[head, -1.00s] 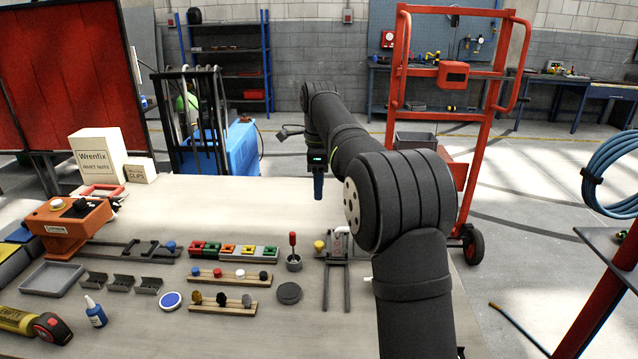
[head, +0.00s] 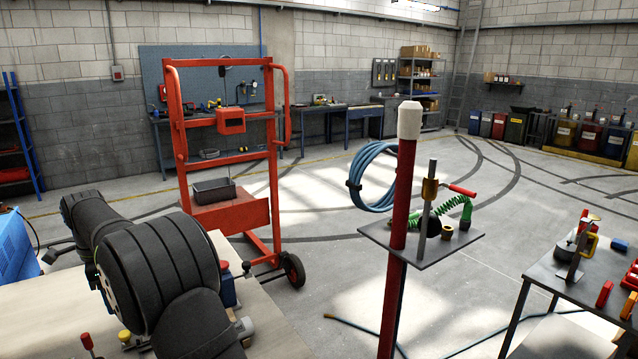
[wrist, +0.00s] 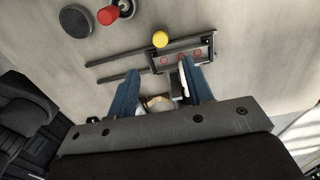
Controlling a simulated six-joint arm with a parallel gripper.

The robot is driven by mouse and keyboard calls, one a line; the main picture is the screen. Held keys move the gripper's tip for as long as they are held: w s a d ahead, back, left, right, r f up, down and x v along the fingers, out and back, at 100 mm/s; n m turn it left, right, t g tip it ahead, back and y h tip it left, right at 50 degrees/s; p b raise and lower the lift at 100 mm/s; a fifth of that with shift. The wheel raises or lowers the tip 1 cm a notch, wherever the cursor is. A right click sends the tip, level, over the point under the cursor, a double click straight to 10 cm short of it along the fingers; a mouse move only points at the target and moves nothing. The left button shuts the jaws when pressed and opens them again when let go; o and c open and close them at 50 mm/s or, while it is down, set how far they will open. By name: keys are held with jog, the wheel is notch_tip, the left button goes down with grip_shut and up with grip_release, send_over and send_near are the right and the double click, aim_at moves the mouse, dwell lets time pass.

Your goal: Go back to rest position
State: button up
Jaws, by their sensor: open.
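My gripper (wrist: 158,70) shows in the wrist view with its two blue fingers apart. It is above the pale bench top, over a small dark fixture (wrist: 206,52) with red rings. A pale object (wrist: 156,103) shows low between the fingers; I cannot tell what it is, and the fingers are not closed on it. In the head view my arm is at the lower left, over the bench (head: 284,318), and my gripper is hidden or out of frame there.
A yellow knob (wrist: 160,39), a red-topped tool (wrist: 107,15) and a dark disc (wrist: 75,21) are close by. Beyond the bench stands an orange trolley (head: 230,215). A red post (head: 402,200) with a small shelf and a dark side table (head: 560,283) stand to the right.

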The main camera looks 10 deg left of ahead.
notch_tip(320, 180, down, 10)
jog(key=shift+f, duration=0.15)
jog(key=shift+s, duration=0.1)
dwell(1.5)
